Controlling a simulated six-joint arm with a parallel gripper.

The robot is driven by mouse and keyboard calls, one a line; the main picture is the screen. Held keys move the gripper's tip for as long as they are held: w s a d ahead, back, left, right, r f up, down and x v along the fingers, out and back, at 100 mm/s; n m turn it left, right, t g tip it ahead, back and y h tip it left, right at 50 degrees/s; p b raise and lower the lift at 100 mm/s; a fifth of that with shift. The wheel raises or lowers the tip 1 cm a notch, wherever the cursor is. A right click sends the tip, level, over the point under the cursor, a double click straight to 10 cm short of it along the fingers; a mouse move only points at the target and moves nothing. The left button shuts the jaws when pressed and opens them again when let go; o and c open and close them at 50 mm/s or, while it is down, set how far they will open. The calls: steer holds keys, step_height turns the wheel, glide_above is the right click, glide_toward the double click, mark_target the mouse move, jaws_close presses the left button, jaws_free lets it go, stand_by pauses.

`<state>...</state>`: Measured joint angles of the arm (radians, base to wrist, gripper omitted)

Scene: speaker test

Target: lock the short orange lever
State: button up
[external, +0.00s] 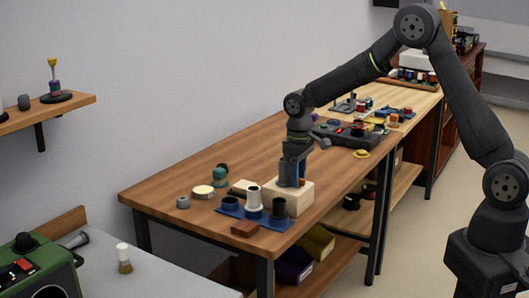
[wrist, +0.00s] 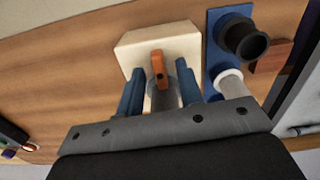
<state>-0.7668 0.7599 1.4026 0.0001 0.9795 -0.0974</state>
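The short orange lever (wrist: 158,65) sits on top of a grey cylinder (wrist: 164,97) at the cream block (wrist: 131,45) in the wrist view. A small orange bit of it shows beside the fingers in the external view (external: 302,182). My gripper (wrist: 160,68) is open, its two blue fingers apart on either side of the lever, with visible gaps to it. In the external view my gripper (external: 290,178) points down over the cream block (external: 304,197), which hides most of the lever behind the fingers.
A blue board (external: 268,220) with white, black and blue cylindrical parts stands right beside the block. A red-brown block (external: 244,229) lies at the table's front edge. A round cream-topped tin (external: 203,192) and a green-and-black part (external: 220,176) stand to the left. Bare wood lies behind the block.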

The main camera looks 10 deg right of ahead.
jaws_close()
steer(key=shift+m, duration=0.6)
jaws_free()
steer(key=shift+r, duration=0.1)
